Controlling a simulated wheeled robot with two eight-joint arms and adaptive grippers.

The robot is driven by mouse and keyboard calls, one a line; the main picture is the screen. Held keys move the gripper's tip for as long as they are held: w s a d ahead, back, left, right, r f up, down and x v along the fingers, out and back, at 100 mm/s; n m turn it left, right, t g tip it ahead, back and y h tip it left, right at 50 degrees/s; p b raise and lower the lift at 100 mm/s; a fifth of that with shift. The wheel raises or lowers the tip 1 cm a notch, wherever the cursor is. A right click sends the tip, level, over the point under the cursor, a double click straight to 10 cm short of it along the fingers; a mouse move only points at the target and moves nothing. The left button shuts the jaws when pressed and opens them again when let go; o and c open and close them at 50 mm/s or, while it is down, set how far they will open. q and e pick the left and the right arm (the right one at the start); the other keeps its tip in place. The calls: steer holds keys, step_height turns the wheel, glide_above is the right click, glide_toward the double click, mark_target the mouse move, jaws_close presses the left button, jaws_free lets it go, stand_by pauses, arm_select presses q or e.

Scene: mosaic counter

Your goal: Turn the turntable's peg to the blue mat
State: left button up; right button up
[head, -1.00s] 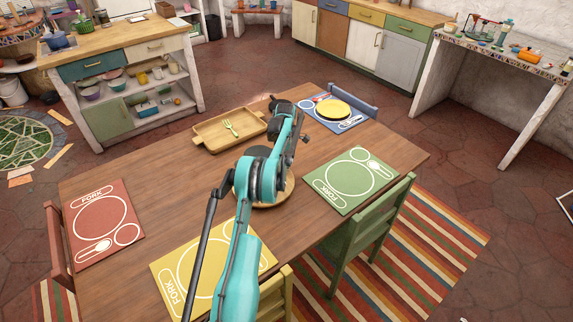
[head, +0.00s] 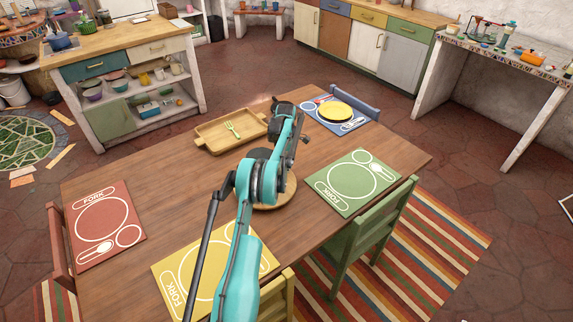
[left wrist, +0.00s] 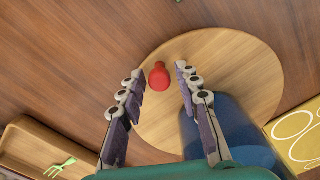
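The round wooden turntable (head: 287,194) lies mid-table in the head view, partly covered by my left arm. It also shows in the left wrist view (left wrist: 235,70). Its red peg (left wrist: 159,76) stands near the disc's edge in the left wrist view and is hidden in the head view. My left gripper (left wrist: 160,70) is open, with a finger on either side of the peg and a gap visible at each side. Its fingers cannot be made out in the head view. The blue mat (head: 360,115), under a yellow plate, lies at the table's far right end. My right gripper is not in view.
A wooden tray (head: 203,134) with a green fork (head: 232,130) lies behind the turntable. A green mat (head: 330,190), a yellow mat (head: 262,262) and a red mat (head: 82,250) lie around the table. Chairs stand at its edges. Bare wood separates the turntable from the blue mat.

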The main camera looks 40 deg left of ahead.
arm_select(q)
step_height(320, 180, up, 12)
stand_by(0.7)
steer(key=shift+r, duration=0.1)
stand_by(0.3)
